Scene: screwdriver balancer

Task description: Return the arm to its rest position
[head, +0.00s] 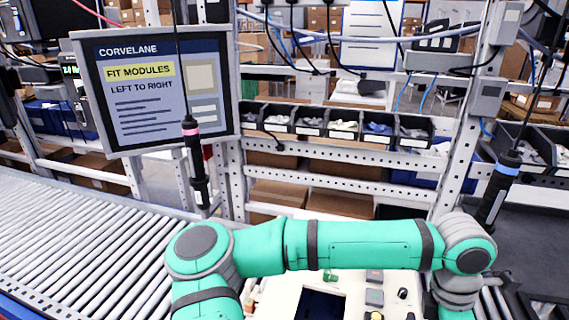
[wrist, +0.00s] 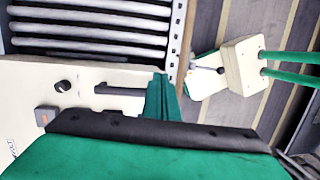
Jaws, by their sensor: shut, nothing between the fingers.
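My arm crosses the lower part of the head view in green and grey links. It bends down at the right, and its end is below the frame there. In the wrist view my gripper (wrist: 160,92) shows as a green body with a black rim and short green fingers close together. It is shut and empty, over the edge of a cream panel (wrist: 95,78). Two hanging screwdrivers are in the head view, one with a pink band (head: 195,160) at left and one with a blue band (head: 498,188) at right. Both hang apart from the arm.
A roller conveyor (head: 80,235) runs along the left. A sign board (head: 160,90) and a rack of small parts bins (head: 343,130) stand behind. The cream unit (head: 282,300) with small parts lies under my arm. A cream block with green rods (wrist: 245,62) shows at right.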

